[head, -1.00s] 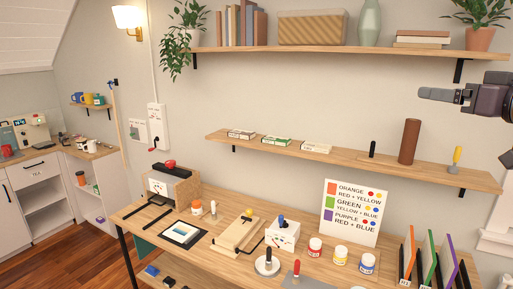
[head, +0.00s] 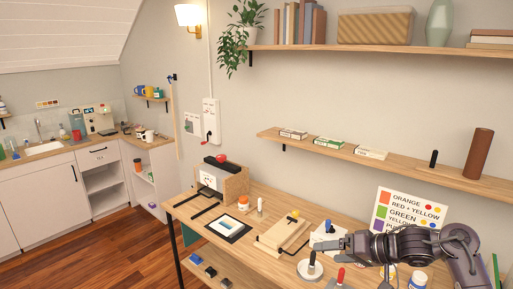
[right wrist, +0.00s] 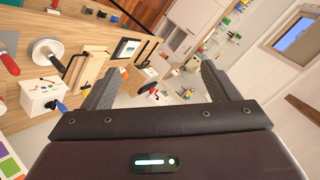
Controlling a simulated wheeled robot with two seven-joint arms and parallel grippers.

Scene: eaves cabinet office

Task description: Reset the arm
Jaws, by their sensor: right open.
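My right arm comes in from the lower right in the head view, with the right gripper (head: 335,246) pointing left over the right part of the workbench (head: 262,262). In the right wrist view the two fingers of the right gripper (right wrist: 158,88) stand wide apart with nothing between them. The gripper is above the bench and covers part of the white box (head: 322,236), the paint jars and the lower part of the colour-mixing sign (head: 408,205). My left gripper is not in view.
On the bench stand a wooden press (head: 222,182), a framed print (head: 228,228), a wooden board (head: 284,234) and a round-based tool (head: 310,268). A shelf (head: 385,166) with small boxes and a brown cylinder (head: 479,154) runs above. Wooden floor (head: 110,245) lies open at left.

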